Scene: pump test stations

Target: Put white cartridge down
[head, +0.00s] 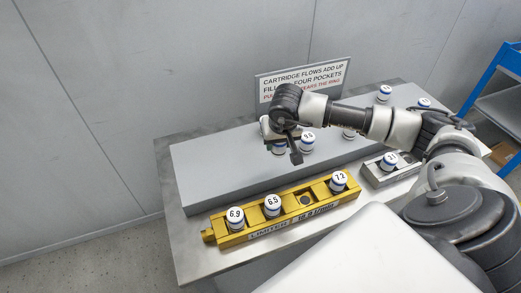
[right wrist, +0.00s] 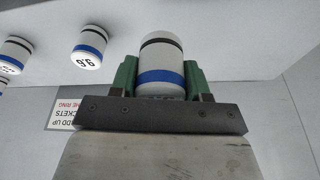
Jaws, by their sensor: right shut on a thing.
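My right gripper (right wrist: 160,80) is shut on a white cartridge (right wrist: 161,55) with a blue band and a thin dark ring; its green fingers are on both sides. In the head view the right gripper (head: 281,146) is over the raised grey platform, with the cartridge partly hidden by it. I cannot tell whether the cartridge touches the platform. The yellow block (head: 256,237) in front has four pockets. Cartridges marked 6.9 (head: 235,218), 6.5 (head: 272,205) and 7.2 (head: 338,181) stand in it. The pocket (head: 305,200) between 6.5 and 7.2 is empty. My left gripper is out of view.
Another cartridge (head: 307,142) stands just right of the gripper; more stand farther right (head: 384,93). A small grey block (head: 374,178) holds a cartridge marked 2.1 (head: 390,158). A sign (head: 302,80) stands behind. The platform's left part (head: 205,165) is clear.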

